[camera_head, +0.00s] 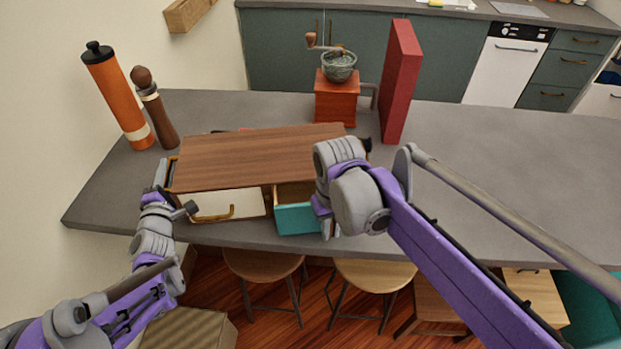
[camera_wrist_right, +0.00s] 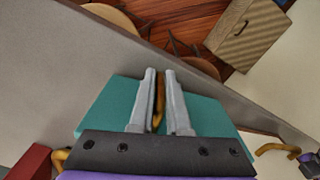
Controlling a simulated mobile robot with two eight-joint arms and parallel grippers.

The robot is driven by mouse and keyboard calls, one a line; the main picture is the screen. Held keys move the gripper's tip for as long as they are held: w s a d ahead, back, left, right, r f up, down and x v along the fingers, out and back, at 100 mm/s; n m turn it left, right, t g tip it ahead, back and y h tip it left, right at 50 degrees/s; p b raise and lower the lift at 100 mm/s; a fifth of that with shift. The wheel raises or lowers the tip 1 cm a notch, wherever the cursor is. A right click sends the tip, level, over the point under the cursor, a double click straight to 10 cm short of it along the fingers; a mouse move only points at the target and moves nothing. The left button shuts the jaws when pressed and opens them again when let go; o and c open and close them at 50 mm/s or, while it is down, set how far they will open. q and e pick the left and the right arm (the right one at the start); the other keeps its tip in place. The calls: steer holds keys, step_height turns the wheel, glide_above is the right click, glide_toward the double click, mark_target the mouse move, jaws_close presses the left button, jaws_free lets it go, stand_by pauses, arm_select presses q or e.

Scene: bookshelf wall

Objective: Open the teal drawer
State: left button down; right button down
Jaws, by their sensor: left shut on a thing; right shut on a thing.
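The teal drawer (camera_head: 296,217) is on the right side of the wooden cabinet (camera_head: 255,155) on the counter. It stands partly open, with its inside showing from above. My right gripper (camera_head: 328,226) is at the drawer's front, and my wrist partly hides it. In the right wrist view the teal front (camera_wrist_right: 110,105) lies below the fingers (camera_wrist_right: 160,78), which are shut on its gold handle (camera_wrist_right: 159,105). My left gripper (camera_head: 162,174) is against the cabinet's left side, shut on that side; its exact contact is hard to see.
A white drawer (camera_head: 212,206) with a gold handle is shut beside the teal one. Behind stand an orange mill (camera_head: 118,100), a brown mill (camera_head: 155,110), a red grinder (camera_head: 336,98) and a red book (camera_head: 400,82). Stools (camera_head: 264,264) stand below the grey counter's (camera_head: 480,170) front edge.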

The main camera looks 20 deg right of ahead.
steer(key=shift+s+a, duration=0.2)
steer(key=shift+s, duration=1.05)
steer(key=shift+s+a, duration=0.2)
steer(key=shift+s, duration=1)
steer(key=c, duration=0.7)
jaws_free()
steer(key=shift+c, duration=0.2)
step_height(320, 180, up, 12)
